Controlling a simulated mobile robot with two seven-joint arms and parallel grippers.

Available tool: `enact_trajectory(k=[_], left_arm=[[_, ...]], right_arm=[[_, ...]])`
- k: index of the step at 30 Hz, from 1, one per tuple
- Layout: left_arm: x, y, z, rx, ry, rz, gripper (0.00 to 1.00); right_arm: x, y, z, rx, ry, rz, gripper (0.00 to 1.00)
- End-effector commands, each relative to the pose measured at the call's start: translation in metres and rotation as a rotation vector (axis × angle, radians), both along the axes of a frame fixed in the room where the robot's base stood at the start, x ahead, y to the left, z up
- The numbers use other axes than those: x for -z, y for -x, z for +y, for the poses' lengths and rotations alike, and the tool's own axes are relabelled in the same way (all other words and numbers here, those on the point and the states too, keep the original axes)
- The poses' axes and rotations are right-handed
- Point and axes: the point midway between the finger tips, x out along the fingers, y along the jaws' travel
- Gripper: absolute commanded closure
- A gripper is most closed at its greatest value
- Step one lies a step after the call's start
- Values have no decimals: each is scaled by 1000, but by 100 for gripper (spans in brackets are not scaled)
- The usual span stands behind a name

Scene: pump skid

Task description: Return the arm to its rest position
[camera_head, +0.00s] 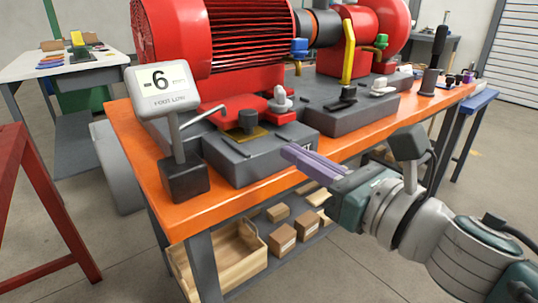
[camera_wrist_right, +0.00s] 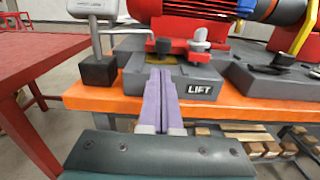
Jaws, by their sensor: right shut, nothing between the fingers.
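My right gripper (camera_head: 300,158) comes in from the right in the head view. Its purple fingers point at the front edge of the orange bench (camera_head: 222,207). In the right wrist view the fingers (camera_wrist_right: 159,90) lie side by side, closed and empty, in front of the grey block marked LIFT (camera_wrist_right: 198,88). I cannot tell whether they touch anything. My left gripper is in neither view.
A display reading -6 (camera_head: 162,88) stands on a black base at the bench's left corner. A red motor (camera_head: 215,40) sits behind the grey block. A wooden crate (camera_head: 225,262) and boxes lie on the lower shelf. Floor at the front right is clear.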

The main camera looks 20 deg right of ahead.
Motion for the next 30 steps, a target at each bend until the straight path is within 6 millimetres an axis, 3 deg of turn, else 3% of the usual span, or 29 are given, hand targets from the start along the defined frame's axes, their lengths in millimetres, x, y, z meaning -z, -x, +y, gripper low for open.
enact_trajectory(k=[3,9,16,19,23,25,27,30], left_arm=[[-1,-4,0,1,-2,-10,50],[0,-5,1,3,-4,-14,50],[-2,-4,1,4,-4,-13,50],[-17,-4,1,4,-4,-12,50],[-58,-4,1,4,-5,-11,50],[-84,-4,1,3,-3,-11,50],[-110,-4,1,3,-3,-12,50],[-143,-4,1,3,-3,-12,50]], right_arm=[[1,24,-8,-1,1,2,100],[0,49,-17,0,0,0,100],[-4,56,-21,7,-13,3,100],[-23,54,-31,74,-129,40,100],[-65,57,-62,291,-537,166,100],[-85,66,-80,450,-856,257,100],[-95,82,-94,623,-1192,349,100],[-101,115,-97,877,-1639,467,100]])
